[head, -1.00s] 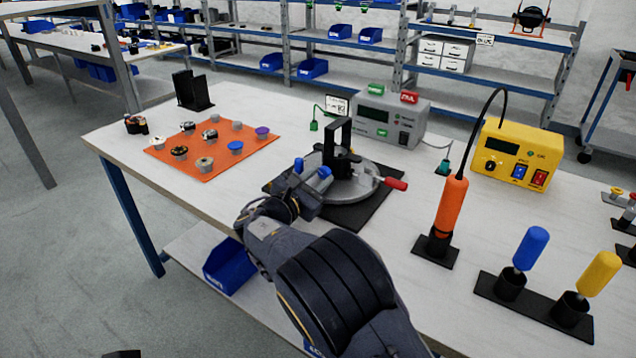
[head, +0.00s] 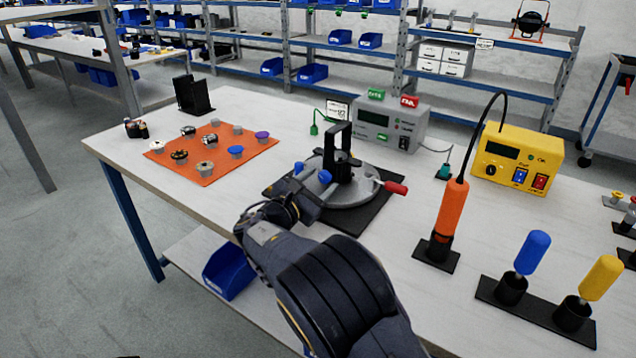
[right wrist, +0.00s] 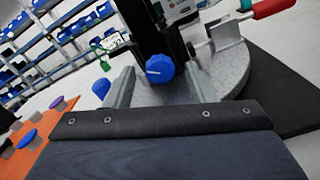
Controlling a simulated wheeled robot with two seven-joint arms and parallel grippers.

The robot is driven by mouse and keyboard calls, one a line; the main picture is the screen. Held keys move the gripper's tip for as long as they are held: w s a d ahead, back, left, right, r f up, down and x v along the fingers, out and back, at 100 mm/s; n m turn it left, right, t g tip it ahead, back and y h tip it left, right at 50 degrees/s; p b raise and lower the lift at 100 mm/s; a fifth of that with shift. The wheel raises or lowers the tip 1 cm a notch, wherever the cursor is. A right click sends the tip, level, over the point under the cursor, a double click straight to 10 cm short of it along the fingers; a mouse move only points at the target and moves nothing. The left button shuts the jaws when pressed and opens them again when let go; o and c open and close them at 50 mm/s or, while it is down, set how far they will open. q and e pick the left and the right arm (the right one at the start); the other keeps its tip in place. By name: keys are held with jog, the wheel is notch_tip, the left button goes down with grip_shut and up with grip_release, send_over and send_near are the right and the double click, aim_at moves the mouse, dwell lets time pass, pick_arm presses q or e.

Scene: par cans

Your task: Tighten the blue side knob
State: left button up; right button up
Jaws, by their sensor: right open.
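The fixture (head: 347,190) is a round grey plate with a black upright clamp on a black mat. Two blue knobs show on its near side. The blue side knob (head: 325,177), with a white line on its face, is in the middle of the right wrist view (right wrist: 160,69). The second blue knob (head: 298,167) is partly hidden behind a finger in the wrist view (right wrist: 101,89). My right gripper (head: 308,192) is open at the fixture's near side. In the wrist view its fingers (right wrist: 162,80) stand either side of the side knob, with gaps visible. My left gripper is out of view.
A red-handled clamp (head: 393,187) sticks out on the fixture's right. An orange mat (head: 207,170) with several small parts lies left. The grey tester (head: 390,122) and yellow power unit (head: 517,158) stand behind. An orange screwdriver (head: 450,215) stands right. Bare table lies between.

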jog(key=shift+p+v, duration=0.45)
jog(key=shift+v, duration=3.45)
